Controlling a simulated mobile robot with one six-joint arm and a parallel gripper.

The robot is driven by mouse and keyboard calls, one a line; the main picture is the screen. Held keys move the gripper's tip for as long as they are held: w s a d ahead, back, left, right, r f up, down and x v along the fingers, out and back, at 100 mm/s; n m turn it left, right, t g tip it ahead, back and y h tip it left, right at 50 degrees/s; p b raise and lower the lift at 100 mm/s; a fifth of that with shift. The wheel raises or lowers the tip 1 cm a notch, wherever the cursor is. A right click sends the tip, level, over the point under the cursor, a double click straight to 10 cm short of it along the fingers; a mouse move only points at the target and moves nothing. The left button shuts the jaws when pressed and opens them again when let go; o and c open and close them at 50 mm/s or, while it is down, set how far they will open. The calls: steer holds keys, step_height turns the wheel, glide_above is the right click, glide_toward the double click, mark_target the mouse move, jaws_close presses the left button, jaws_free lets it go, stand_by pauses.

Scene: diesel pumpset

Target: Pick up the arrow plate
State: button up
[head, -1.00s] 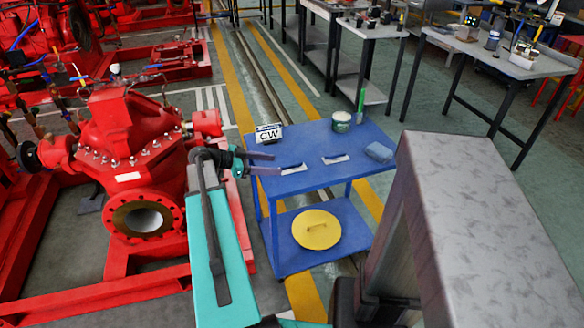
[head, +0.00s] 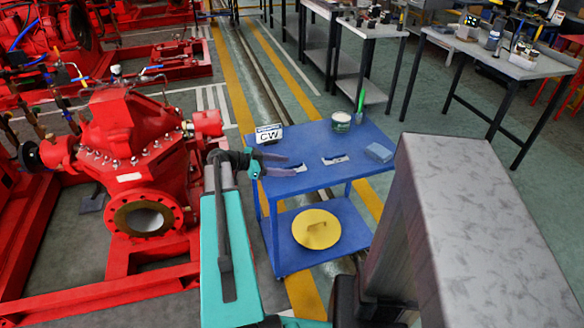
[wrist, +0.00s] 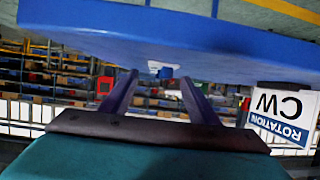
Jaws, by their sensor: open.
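A white and blue sign plate reading "ROTATION CW" (head: 269,133) stands upright at the far left corner of the blue trolley top. I see no arrow on it. It also shows upside down at the right of the wrist view (wrist: 285,115), outside the fingers. My gripper (head: 291,165) is open over the trolley's left side, just nearer than the plate. In the wrist view the fingers (wrist: 158,85) are spread apart, with nothing visibly held.
The blue trolley top (head: 315,177) carries a small dark and white item (head: 335,159), a green and white tin (head: 341,122) and a blue cloth-like item (head: 379,152). A yellow disc (head: 316,229) lies on the lower shelf. A red pump (head: 130,150) stands at left.

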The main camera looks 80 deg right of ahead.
steer(key=shift+x, duration=0.9)
steer(key=c, duration=1.2)
steer(key=shift+o, duration=0.2)
steer(key=shift+r, duration=0.15)
steer(key=shift+r, duration=0.75)
steer(key=shift+r+b, duration=0.4)
steer(key=shift+r, duration=0.55)
steer(key=s+a+r+p, duration=0.1)
steer(key=s+a, duration=0.3)
steer(key=a, duration=0.8)
steer(key=shift+s+a+r, duration=0.2)
steer(key=shift+s+a, duration=0.1)
